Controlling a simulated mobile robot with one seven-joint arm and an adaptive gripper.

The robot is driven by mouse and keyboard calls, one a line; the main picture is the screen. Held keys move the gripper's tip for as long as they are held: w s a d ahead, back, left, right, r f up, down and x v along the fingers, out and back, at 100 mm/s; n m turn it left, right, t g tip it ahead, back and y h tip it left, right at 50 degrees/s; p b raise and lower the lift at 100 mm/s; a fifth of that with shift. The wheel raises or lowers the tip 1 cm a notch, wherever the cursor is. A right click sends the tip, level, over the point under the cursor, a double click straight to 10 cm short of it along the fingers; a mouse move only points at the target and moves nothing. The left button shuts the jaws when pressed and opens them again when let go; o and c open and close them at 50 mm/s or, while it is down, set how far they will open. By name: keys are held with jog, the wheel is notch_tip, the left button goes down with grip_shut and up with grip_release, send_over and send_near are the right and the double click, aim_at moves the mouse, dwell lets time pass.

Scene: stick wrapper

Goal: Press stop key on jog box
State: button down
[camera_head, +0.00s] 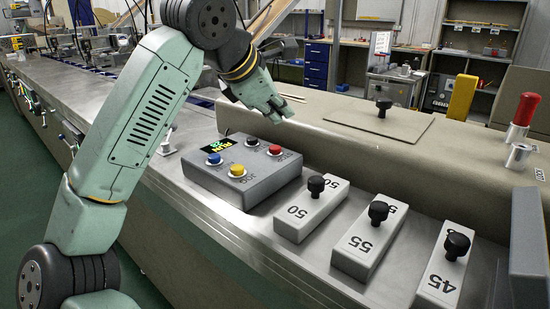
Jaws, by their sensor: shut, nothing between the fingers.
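The grey jog box (263,187) sits on the metal machine top, left of the numbered blocks. Its top carries a red key (275,150), a black key (252,142), a blue key (214,158) and a yellow key (237,170). The key labels are too small to read surely. A small lit display (216,146) on the box shows text in yellow and green. My gripper (281,110) is shut and empty. It appears above the far side of the box in the picture, apart from the keys, with its fingers angled down to the right.
Blocks marked 50 (300,214), 55 (362,243) and 45 (440,276) with black knobs stand right of the box. A raised beige housing (330,125) runs behind them. A red-handled lever (523,112) stands at far right.

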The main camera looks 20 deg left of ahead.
aim_at(278, 149)
jog(key=shift+f+b, duration=0.9)
jog(key=shift+f, duration=0.85)
jog(key=shift+f, duration=0.1)
jog(key=shift+f+b, duration=0.35)
jog(key=shift+f+b, duration=0.35)
jog(key=shift+f, duration=0.1)
dwell(0.5)
jog(key=shift+r, duration=0.15)
jog(key=shift+r+p, duration=0.7)
jog(key=shift+r, duration=0.05)
notch_tip(278, 149, up, 5)
jog(key=p, duration=0.4)
